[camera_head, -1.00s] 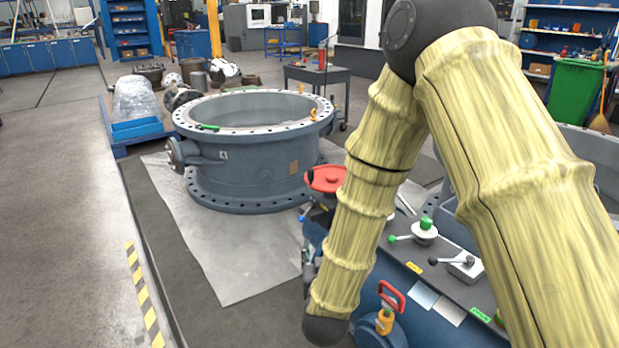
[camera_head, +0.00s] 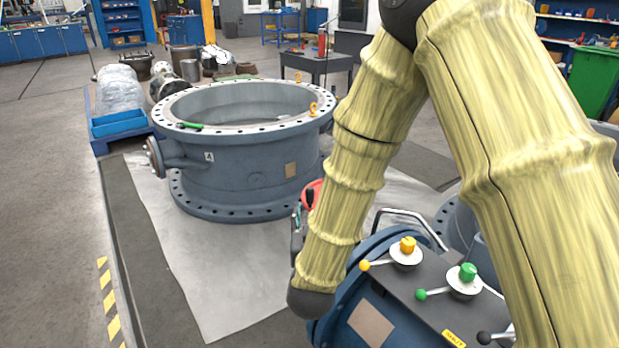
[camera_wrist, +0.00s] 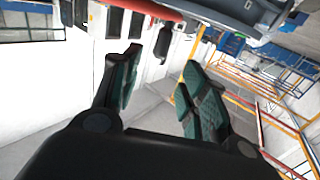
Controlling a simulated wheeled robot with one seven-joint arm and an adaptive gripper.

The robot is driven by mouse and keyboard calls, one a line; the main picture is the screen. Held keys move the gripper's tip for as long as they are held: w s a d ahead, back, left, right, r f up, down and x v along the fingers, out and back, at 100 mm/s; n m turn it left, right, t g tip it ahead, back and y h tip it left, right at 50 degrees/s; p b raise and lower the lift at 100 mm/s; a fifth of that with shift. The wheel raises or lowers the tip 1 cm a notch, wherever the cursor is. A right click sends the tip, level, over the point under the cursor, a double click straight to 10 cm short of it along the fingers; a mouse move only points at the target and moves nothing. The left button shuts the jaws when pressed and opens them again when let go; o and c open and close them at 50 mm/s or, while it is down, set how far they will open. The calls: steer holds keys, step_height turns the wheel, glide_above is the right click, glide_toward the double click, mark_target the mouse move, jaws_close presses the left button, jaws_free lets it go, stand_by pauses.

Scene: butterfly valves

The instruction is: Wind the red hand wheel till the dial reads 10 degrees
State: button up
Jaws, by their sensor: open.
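The red hand wheel (camera_head: 313,192) shows in the head view only as a small red piece beside my forearm, which hides the rest. In the wrist view a red bar (camera_wrist: 150,9) crosses the top edge; I cannot tell whether it is the wheel's rim. My gripper (camera_wrist: 160,70) is open and empty in the wrist view, its two dark fingers with green pads well apart. The red bar lies beyond the fingertips, apart from them. I cannot make out the dial in either view.
A big grey flanged valve body (camera_head: 240,170) stands on a light floor sheet left of my arm. The floor at far left is clear.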

mark_target(310, 193)
steer(key=w+b, duration=0.3)
steer(key=w, duration=0.8)
steer(key=shift+w+r, duration=0.1)
steer(key=shift+w, duration=0.1)
jaws_close()
